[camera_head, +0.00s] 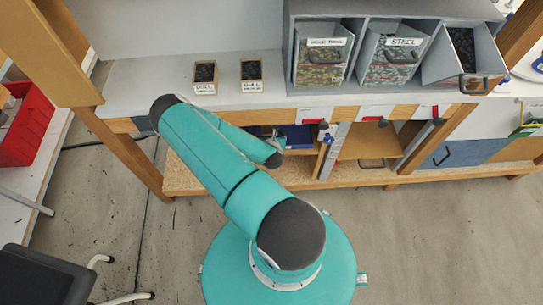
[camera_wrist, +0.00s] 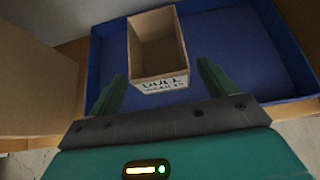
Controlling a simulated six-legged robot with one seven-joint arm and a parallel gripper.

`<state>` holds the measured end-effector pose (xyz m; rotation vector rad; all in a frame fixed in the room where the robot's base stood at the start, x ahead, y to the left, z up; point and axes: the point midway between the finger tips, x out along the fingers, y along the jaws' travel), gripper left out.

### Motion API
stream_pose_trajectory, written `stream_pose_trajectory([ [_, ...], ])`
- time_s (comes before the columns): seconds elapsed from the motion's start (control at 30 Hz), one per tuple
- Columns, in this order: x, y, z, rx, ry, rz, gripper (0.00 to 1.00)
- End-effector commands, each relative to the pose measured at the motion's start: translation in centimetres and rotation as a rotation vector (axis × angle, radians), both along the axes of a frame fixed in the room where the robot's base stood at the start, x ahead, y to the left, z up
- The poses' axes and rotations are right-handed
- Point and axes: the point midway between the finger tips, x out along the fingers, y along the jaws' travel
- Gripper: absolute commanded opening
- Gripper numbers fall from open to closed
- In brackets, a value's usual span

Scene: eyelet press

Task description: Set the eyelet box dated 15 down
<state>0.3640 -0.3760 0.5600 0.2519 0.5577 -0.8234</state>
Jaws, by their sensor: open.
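In the wrist view an open-topped cardboard box (camera_wrist: 158,48) stands in a blue tray (camera_wrist: 225,45). Its front label reads "DULL"; the line below is too blurred for me to be sure of the date. Its inside looks empty. My gripper (camera_wrist: 163,86) is open, with one green finger on each side of the box's near end and gaps between the fingers and the walls. In the head view the blue tray (camera_head: 300,133) is on the low shelf under the counter, and the box in it cannot be made out there.
Two small boxes of dark eyelets, a left one (camera_head: 205,78) and a right one (camera_head: 251,75), stand on the counter (camera_head: 150,82). Large bins, one marked STEEL (camera_head: 396,60), stand to their right. A cardboard surface (camera_wrist: 38,85) rises left of the tray.

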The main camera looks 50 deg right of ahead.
Motion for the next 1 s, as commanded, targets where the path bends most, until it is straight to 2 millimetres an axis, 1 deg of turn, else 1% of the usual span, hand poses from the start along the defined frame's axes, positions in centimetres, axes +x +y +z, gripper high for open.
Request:
stream_pose_trajectory([
  [0.07, -1.1, 1.3, 1.0, -0.001, 0.004, 0.002, 0.83],
  [0.1, -1.7, 2.0, 0.7, 0.000, 0.006, 0.001, 0.83],
  [0.4, -6.2, 7.0, 0.7, 0.001, 0.005, 0.003, 0.83],
  [0.5, -7.3, 8.4, 0.7, 0.000, 0.003, 0.003, 0.83],
  [0.6, -8.2, 9.3, 0.7, 0.000, 0.003, 0.001, 0.83],
  [0.7, -8.6, 9.7, 0.8, -0.001, -0.001, 0.000, 0.83],
  [1.0, -8.7, 9.9, 0.8, 0.000, -0.001, -0.001, 0.83],
])
